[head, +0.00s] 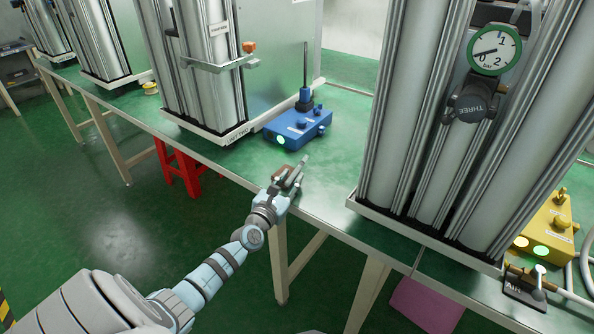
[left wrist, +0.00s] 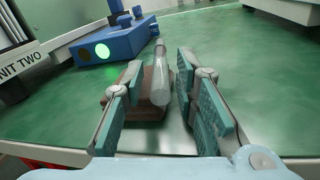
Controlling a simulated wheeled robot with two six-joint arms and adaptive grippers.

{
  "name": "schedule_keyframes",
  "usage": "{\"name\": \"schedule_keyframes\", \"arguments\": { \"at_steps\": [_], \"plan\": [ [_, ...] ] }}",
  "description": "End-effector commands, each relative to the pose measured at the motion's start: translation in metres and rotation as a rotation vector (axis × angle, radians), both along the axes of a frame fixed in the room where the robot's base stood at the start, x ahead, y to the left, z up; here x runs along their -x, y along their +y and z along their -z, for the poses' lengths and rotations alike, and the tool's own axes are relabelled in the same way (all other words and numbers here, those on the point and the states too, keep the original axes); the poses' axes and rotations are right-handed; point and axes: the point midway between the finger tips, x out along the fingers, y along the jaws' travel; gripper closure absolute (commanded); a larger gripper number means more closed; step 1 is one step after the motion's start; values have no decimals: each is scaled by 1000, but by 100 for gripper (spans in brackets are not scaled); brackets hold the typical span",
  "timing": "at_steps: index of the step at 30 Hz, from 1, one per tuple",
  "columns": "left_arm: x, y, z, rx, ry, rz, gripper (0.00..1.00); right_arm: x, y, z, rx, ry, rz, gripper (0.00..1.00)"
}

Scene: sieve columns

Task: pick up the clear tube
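The clear tube (left wrist: 158,75) lies lengthwise between the two fingers of my left gripper (left wrist: 161,82) in the left wrist view. There is a gap between it and each finger. A brown block (left wrist: 146,102) is beneath or beside the tube's near part; contact is hard to tell. In the head view my left gripper (head: 291,179) is low over the front edge of the green bench, and the tube's pale tip (head: 304,161) shows beyond the fingers. The left gripper is open. My right gripper is not in view.
A blue control box (head: 298,129) with a lit green button stands just beyond the gripper. Tall columns marked UNIT TWO (head: 236,135) stand left; more columns (head: 440,150) with a gauge (head: 494,50) stand right. A yellow box (head: 546,230) is far right.

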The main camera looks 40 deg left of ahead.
Motion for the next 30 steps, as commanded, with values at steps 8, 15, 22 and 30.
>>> {"name": "schedule_keyframes", "arguments": {
  "at_steps": [8, 15, 22, 30],
  "plan": [
    [0, 0, 0, 0, 0, 0, 100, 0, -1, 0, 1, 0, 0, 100],
    [0, 0, 0, 0, 1, 0, 100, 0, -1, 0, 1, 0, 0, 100],
    [1, 0, -19, 0, 0, 0, 100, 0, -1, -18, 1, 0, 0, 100],
    [0, 0, -110, 0, -1, 0, 100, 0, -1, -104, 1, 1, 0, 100]
  ]
}}
